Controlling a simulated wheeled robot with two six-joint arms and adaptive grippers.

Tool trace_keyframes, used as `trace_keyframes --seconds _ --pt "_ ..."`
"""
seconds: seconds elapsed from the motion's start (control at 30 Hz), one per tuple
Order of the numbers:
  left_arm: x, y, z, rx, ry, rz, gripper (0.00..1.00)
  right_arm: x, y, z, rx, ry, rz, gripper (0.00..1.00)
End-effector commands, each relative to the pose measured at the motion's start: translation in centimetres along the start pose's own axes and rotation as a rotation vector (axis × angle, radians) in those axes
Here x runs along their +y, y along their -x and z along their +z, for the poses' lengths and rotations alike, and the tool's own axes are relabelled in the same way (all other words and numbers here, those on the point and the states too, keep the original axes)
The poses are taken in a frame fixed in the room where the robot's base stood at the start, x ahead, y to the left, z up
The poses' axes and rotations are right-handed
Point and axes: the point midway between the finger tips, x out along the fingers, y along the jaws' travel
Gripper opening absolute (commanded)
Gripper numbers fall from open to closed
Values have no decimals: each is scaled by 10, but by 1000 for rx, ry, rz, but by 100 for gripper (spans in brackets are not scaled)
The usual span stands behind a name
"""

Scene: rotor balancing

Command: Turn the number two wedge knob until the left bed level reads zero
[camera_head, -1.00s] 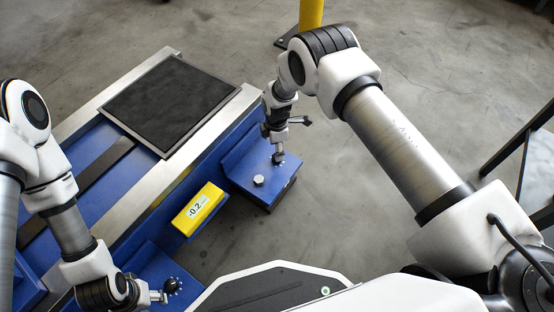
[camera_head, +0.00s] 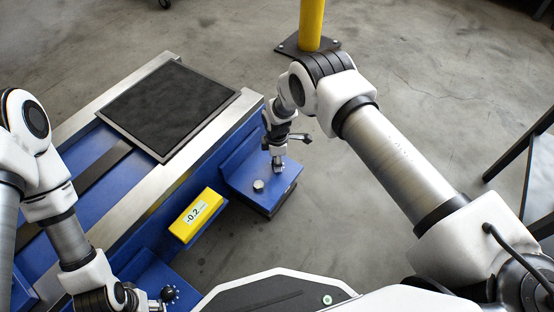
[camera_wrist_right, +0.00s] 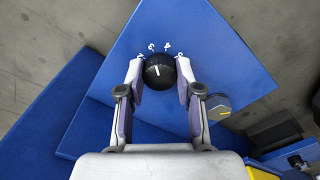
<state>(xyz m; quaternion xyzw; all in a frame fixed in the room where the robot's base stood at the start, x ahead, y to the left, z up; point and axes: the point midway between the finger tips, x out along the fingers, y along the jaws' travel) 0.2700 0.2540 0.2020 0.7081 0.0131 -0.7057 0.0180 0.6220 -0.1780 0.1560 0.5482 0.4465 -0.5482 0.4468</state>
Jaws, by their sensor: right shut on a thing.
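A black round knob (camera_wrist_right: 158,72) with a white pointer line and white marks around it sits on a blue plate (camera_wrist_right: 205,60) in the right wrist view. My right gripper (camera_wrist_right: 160,78) is shut on it, one finger on each side. In the head view my right gripper (camera_head: 278,164) stands over the blue bracket (camera_head: 250,160), and the knob is mostly hidden under it. A yellow level box (camera_head: 198,215) on the bed side reads -0.2. My left gripper (camera_head: 158,303) is at the lower left beside another black knob (camera_head: 170,293); its fingers are too small to judge.
A dark flat plate (camera_head: 170,105) lies across the bed's steel rails. A yellow post (camera_head: 311,25) stands behind. Bare concrete floor lies right of the bed.

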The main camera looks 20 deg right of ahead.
Motion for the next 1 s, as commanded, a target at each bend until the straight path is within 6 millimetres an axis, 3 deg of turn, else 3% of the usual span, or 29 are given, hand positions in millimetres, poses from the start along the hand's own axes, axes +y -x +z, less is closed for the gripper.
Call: trace_keyframes --seconds 0.17,0.43,0.47,0.5,0.53,0.87,1.0 --pt "0 3 0 -1 -1 0 58 0 0 0 0 -157 0 0" --pt "0 3 0 -1 -1 0 58 0 0 0 0 -169 1 0" --pt "0 3 0 -1 -1 0 58 0 0 0 0 -169 1 42" --pt "0 3 0 -1 -1 0 58 0 0 0 0 -169 0 56" --pt "0 3 0 -1 -1 0 58 0 0 0 0 -169 0 60" --pt "0 3 0 -1 -1 0 58 0 2 0 0 -168 1 60" --pt "0 3 0 -1 -1 0 58 1 22 0 0 -168 2 60"
